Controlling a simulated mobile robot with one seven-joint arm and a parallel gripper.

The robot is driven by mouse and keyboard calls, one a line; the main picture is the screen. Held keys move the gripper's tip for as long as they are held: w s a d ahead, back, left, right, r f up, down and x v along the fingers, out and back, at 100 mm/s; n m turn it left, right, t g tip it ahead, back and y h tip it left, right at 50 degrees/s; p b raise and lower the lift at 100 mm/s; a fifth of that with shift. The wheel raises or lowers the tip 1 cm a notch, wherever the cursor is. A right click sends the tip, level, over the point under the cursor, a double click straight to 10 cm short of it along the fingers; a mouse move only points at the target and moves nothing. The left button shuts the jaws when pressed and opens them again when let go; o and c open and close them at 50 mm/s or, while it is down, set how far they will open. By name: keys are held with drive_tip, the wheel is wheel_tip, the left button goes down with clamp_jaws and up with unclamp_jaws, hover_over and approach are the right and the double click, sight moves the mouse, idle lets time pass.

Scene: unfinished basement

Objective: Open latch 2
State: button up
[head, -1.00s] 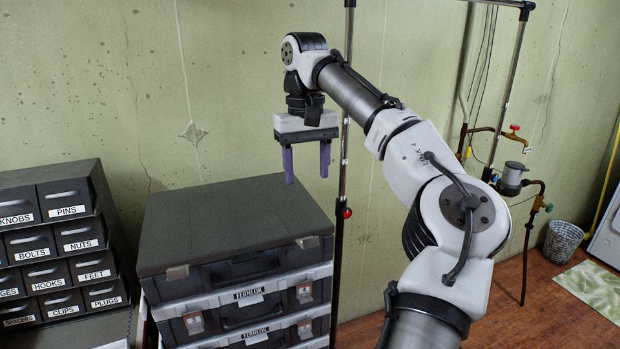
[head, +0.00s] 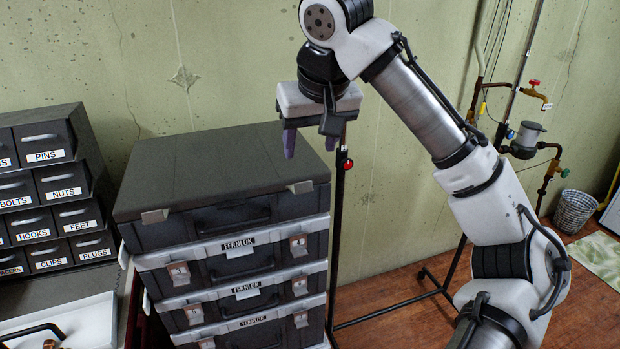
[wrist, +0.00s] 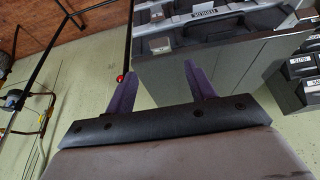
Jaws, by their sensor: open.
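A stack of dark cases with grey trim (head: 235,310) stands left of centre in the head view. The top case (head: 215,165) has a beige latch at its front left (head: 155,217) and another at its front right (head: 300,187); I cannot read numbers on them. The case below has numbered latches at left (head: 180,274) and right (head: 298,245). I cannot tell which latch is number 2. My gripper (head: 310,149) points down, open and empty, above the top case's back right. In the wrist view, its purple fingers (wrist: 163,75) are apart, with a latch (wrist: 160,45) beyond.
Labelled drawers (head: 58,190) stand to the left, with a white tray (head: 75,325) in front. A black stand pole with a red knob (head: 347,164) rises close beside the stack's right side.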

sight(303, 183)
drive_tip(key=p+x, duration=0.1)
drive_tip(key=x, duration=0.9)
drive_tip(key=shift+w+f, duration=0.1)
drive_tip(key=shift+f, duration=0.15)
